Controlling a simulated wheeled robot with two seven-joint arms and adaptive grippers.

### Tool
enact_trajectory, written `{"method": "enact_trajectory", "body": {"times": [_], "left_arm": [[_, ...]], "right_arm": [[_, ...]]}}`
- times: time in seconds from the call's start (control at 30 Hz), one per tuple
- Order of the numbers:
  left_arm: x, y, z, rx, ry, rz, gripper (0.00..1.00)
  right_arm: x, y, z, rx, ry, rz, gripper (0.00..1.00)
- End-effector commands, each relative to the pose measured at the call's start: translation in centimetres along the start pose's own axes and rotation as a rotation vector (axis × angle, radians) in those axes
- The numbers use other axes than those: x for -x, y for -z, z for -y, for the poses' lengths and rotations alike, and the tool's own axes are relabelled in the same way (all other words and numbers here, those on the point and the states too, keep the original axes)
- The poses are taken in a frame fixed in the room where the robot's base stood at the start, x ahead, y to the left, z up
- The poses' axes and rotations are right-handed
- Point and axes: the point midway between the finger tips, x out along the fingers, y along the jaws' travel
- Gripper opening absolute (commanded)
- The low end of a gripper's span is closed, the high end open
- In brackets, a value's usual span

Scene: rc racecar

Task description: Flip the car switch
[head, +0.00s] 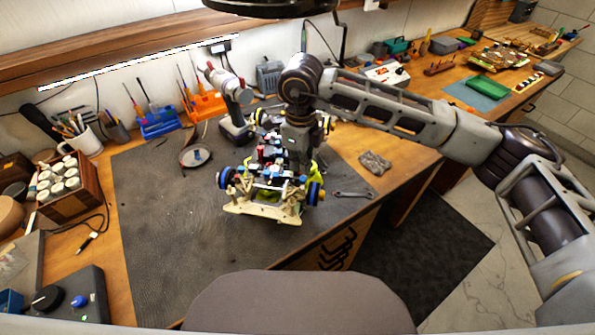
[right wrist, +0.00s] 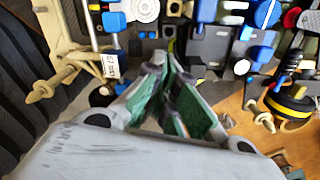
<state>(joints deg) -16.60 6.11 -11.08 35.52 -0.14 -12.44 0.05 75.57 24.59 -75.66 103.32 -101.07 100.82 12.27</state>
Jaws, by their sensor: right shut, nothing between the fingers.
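The RC car (head: 265,190) stands on the dark mat in the middle of the bench, with its cream bumper towards me and blue-rimmed wheels at its sides. My right gripper (head: 300,160) points down over the far right part of the car and hides some of it. In the right wrist view the right gripper (right wrist: 175,65) is shut and empty, its green-padded fingers together close to the car's electronics (right wrist: 200,40). I cannot tell whether the fingertips touch the car. I cannot make out the switch for certain. My left gripper is not in view.
A cordless drill (head: 235,110) stands behind the car. A wrench (head: 352,194) and a grey packet (head: 375,162) lie to its right. A wooden rack of bottles (head: 72,195) stands at the left. The mat (head: 165,240) is clear at front left.

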Motion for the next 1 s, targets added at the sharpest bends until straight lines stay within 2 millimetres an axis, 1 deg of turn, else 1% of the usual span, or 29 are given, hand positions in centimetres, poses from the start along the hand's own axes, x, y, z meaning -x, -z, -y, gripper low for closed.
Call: {"method": "enact_trajectory", "body": {"times": [1.0], "left_arm": [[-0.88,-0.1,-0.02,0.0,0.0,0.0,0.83]], "right_arm": [[-0.97,0.0,0.01,0.0,0.0,0.0,0.0]]}}
